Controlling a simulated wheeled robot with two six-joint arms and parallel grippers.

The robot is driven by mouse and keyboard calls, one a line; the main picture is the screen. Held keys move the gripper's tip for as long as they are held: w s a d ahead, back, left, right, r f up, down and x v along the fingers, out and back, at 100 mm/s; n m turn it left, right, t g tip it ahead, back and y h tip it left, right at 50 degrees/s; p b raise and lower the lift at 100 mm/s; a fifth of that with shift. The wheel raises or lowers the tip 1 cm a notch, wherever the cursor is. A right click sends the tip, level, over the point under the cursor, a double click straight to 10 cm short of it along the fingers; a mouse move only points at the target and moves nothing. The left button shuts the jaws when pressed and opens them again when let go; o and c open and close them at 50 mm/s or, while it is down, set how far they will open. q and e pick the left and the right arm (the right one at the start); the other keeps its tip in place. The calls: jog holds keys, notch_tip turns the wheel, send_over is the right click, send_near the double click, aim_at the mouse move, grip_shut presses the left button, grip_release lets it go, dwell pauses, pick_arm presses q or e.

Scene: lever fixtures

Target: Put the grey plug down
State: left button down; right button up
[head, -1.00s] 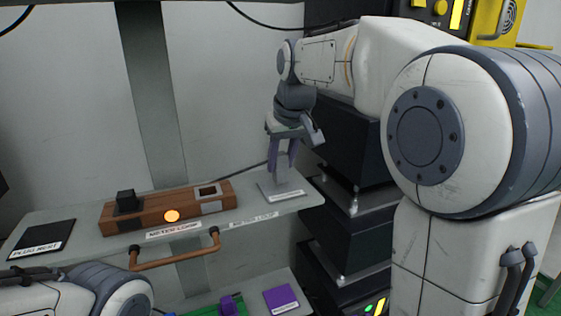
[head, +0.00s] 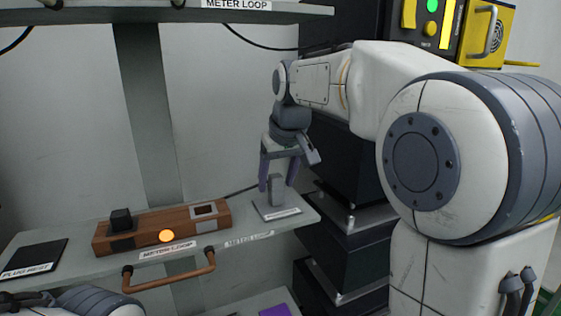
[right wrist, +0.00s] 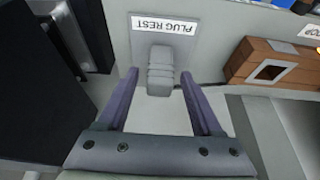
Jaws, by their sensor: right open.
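The grey plug (head: 275,190) stands upright on a light grey pad (head: 290,212) at the right end of the shelf. In the right wrist view the plug (right wrist: 160,72) sits on this pad, whose label reads PLUG REST (right wrist: 162,25). My right gripper (head: 278,183) is open, its purple fingers on either side of the plug's upper part. The right wrist view shows gaps between both fingers (right wrist: 159,78) and the plug.
A wooden block (head: 160,226) with a black plug, an orange light and a square socket stands left of the pad. A black pad (head: 33,258) lies at the shelf's left end. A copper handle (head: 170,273) projects in front. Dark boxes (head: 335,250) stand close on the right.

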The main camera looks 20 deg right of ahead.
jog(key=v, duration=1.1)
jog(key=shift+s, duration=0.2)
